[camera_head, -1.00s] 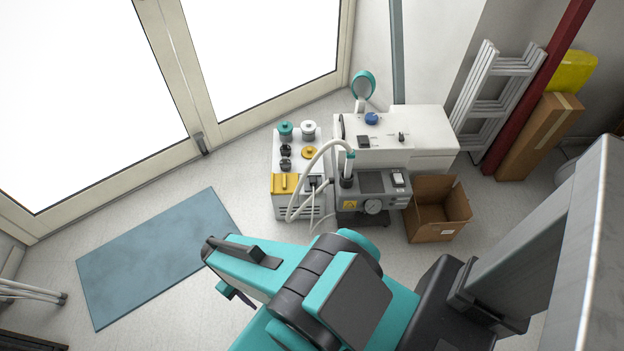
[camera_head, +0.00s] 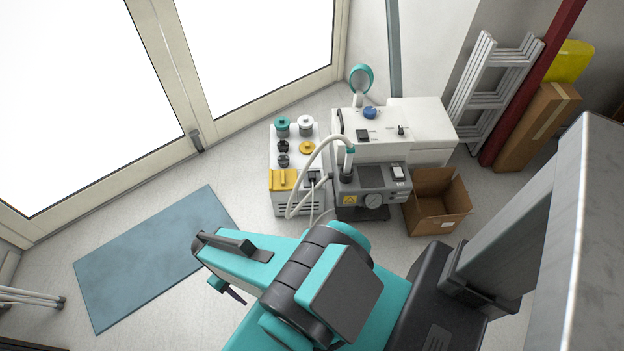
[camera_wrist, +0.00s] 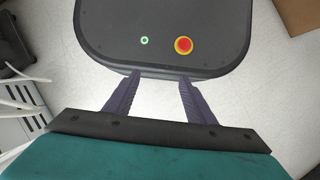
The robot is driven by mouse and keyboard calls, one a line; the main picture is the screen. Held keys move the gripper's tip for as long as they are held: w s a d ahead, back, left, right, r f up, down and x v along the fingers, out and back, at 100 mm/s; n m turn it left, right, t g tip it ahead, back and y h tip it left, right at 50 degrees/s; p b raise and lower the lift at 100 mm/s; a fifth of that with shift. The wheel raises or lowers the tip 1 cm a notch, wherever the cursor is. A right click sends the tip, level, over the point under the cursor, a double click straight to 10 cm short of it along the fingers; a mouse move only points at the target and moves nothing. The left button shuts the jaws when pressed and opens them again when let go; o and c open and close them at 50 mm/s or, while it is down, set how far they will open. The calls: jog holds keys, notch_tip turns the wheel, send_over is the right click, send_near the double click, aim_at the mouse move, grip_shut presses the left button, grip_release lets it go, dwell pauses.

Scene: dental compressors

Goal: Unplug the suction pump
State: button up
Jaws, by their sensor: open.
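A grey unit with a round gauge and a screen (camera_head: 376,180) stands in the middle of the head view, with a thick pale hose rising from it. Left of it is a white cabinet with a yellow front part (camera_head: 284,180). A black plug-like piece (camera_head: 313,177) sits on this cabinet beside the grey unit; I cannot tell which device its cable serves. My gripper (camera_wrist: 159,80) has two dark purple fingers, spread and empty, in the wrist view. In the head view it is mostly hidden below my arm, well in front of the devices and touching none of them.
A white machine with a blue knob (camera_head: 405,135) stands behind the grey unit. An open cardboard box (camera_head: 437,203) is to its right. A blue mat (camera_head: 155,262) lies on open floor at left. A ladder (camera_head: 492,92) leans at the back right.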

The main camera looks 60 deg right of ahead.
jog(key=w+d+f+m+t+y+b, duration=0.1)
jog(key=w+d+f+m+b, duration=0.1)
jog(key=w+d+b, duration=0.3)
jog(key=w+d+f+m+t+b, duration=0.1)
jog(key=w+d+f+b, duration=0.15)
jog(key=w+d, duration=0.35)
notch_tip(320, 180, up, 2)
jog(key=m+t+h+b, duration=0.1)
jog(key=m+t+b, duration=0.2)
jog(key=m+b, duration=0.95)
send_over(312, 175)
jog(key=b, duration=0.5)
jog(key=n, duration=0.5)
jog(key=shift+w+a, duration=0.15)
jog(key=shift+a, duration=0.1)
jog(key=shift+s+d+r, duration=0.2)
jog(key=shift+d+r, duration=0.05)
jog(key=shift+d, duration=0.1)
jog(key=shift+f, duration=0.2)
notch_tip(312, 175, down, 5)
jog(key=b, duration=0.4)
jog(key=shift+f, duration=1.85)
jog(key=shift+p, duration=0.75)
